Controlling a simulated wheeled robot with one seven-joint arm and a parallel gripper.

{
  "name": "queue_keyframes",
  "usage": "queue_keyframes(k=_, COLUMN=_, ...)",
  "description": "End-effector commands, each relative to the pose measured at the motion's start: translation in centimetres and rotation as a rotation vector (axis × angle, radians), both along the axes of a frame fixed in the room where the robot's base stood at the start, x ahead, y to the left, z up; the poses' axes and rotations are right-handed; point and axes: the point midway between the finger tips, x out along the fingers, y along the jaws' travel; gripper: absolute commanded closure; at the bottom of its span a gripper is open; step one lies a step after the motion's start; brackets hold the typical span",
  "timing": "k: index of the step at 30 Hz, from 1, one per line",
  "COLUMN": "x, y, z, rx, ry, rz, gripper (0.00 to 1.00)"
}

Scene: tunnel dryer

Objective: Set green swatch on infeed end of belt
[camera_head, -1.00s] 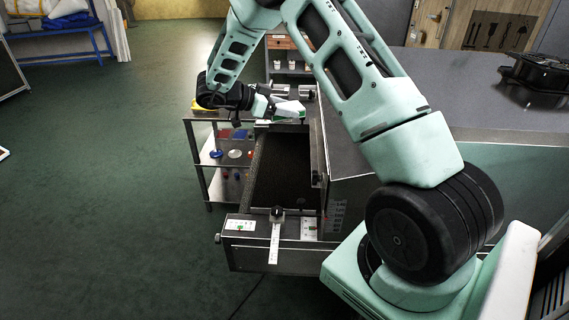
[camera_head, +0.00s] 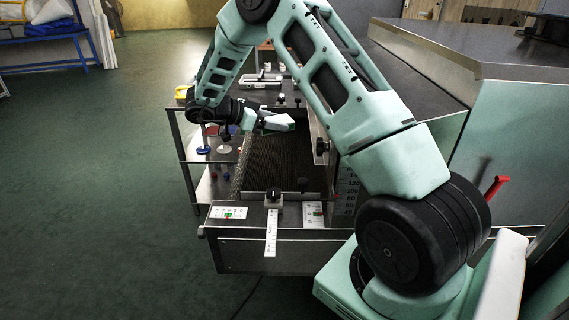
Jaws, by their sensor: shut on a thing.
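My gripper (camera_head: 288,122) is shut on the green swatch, held over the far part of the belt. Almost nothing of the swatch can be made out now, as the gripper hides it. The belt (camera_head: 280,165) is a dark brown mesh that runs away from me between metal side rails. Its near end meets a metal panel, and its far end lies beyond my gripper. The height of the gripper over the belt is hard to judge.
The metal panel (camera_head: 240,233) carries a black knob (camera_head: 273,194), a white scale strip (camera_head: 271,235) and label cards. A shelf unit with small coloured items stands left of the belt. The grey dryer housing (camera_head: 430,60) rises at right. A red handle (camera_head: 496,187) sticks up there. Green floor at left is clear.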

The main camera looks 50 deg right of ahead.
Motion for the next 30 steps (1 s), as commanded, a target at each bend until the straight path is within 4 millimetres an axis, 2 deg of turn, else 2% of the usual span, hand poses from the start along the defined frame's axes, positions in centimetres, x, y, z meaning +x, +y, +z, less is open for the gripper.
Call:
queue_keyframes(k=1, x=0.0, y=0.0, z=-1.0, rx=0.0, ry=-0.001, rz=0.0, gripper=0.7)
queue_keyframes(k=5, x=0.0, y=0.0, z=-1.9, rx=-0.001, ry=0.0, rz=0.0, gripper=0.7)
queue_keyframes(k=13, x=0.0, y=0.0, z=-6.4, rx=0.0, ry=0.002, rz=0.0, gripper=0.7)
queue_keyframes(k=20, x=0.0, y=0.0, z=-8.2, rx=0.0, ry=0.001, rz=0.0, gripper=0.7)
queue_keyframes(k=26, x=0.0, y=0.0, z=-11.0, rx=0.001, ry=0.002, rz=0.001, gripper=0.7)
queue_keyframes(k=30, x=0.0, y=0.0, z=-11.3, rx=-0.001, ry=-0.002, rz=0.0, gripper=0.7)
